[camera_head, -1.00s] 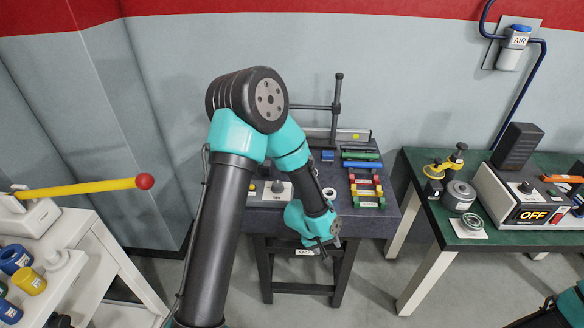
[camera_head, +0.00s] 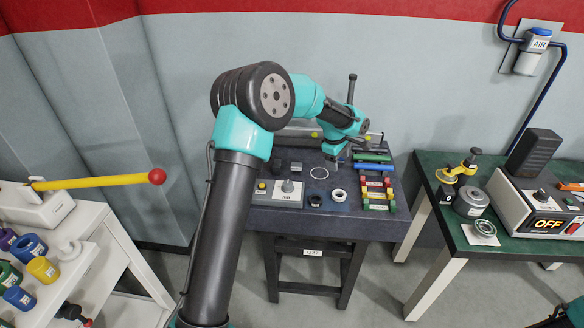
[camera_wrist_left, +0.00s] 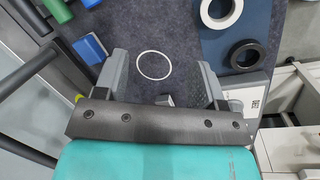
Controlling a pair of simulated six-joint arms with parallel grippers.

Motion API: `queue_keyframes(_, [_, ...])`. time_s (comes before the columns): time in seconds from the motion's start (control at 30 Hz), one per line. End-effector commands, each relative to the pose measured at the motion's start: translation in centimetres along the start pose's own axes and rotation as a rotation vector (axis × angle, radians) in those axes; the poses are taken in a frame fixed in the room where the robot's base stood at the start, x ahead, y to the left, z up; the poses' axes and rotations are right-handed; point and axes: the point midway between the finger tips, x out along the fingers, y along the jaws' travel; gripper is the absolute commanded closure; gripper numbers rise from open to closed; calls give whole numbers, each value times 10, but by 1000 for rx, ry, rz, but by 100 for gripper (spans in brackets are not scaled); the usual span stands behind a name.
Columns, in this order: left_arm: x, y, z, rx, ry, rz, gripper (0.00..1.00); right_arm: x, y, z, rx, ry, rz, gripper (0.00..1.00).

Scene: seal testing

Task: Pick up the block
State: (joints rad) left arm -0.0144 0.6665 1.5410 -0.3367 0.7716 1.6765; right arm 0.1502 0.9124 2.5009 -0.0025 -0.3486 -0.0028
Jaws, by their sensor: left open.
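A blue block (camera_wrist_left: 90,49) lies on the dark bench in the left wrist view, just outside the left-hand finger; my wrist hides it in the head view. A small grey block (camera_wrist_left: 165,100) shows low between the fingers and is partly hidden by the gripper; a dark grey block (camera_head: 296,167) stands left of the white circle in the head view. I cannot tell which block is meant. My left gripper (camera_head: 334,156) is open and empty above the back of the bench. Its spread fingers (camera_wrist_left: 164,78) show in the wrist view. My right gripper is out of view.
A white circle (camera_head: 319,173) marks bare bench. A white ring (camera_head: 338,195) and a black ring (camera_head: 315,200) lie in front. Coloured bars (camera_head: 376,183) lie right, a control box (camera_head: 288,190) left. A post (camera_head: 351,90) rises behind my wrist.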

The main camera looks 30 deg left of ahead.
Motion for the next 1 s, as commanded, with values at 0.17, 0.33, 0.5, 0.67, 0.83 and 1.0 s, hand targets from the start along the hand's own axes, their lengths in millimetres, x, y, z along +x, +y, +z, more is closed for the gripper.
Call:
queue_keyframes(0.17, [-46,18,-69,-253,120,-99,36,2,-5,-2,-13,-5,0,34])
queue_keyframes(0.33, [-87,16,-117,-462,220,-169,36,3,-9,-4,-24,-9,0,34])
queue_keyframes(0.5, [-106,12,-136,-556,265,-200,36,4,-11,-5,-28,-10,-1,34])
queue_keyframes(0.67, [-108,11,-137,-565,269,-203,36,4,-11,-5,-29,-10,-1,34])
queue_keyframes(0.83, [-107,11,-137,-563,268,-203,36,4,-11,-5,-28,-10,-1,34])
queue_keyframes(1.0, [-96,8,-139,-563,268,-205,36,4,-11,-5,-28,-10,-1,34])
